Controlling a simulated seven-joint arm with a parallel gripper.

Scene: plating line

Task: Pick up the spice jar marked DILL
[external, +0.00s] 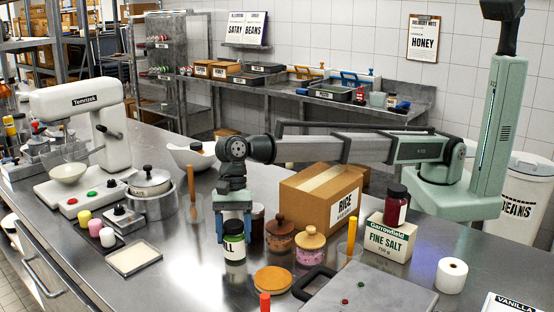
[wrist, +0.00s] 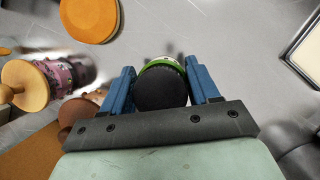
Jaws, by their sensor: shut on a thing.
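The spice jar (external: 234,246) has a black lid, a green band and a white label on which the letters "ILL" show. It stands upright at the middle front of the steel counter. My gripper (external: 234,228) points down over it, with its blue fingers on both sides of the jar's upper part. In the wrist view my gripper (wrist: 162,88) has the jar's black lid (wrist: 160,90) between its two blue fingers, shut on it. The jar's base appears to be on or very near the counter; I cannot tell which.
Two wooden-lidded jars (external: 310,245) and a dark-lidded jar (external: 257,222) stand close right of the jar. An orange round lid (external: 273,280) lies in front. A RICE box (external: 318,200) is behind. A square white tray (external: 134,258) lies left, with bare counter between.

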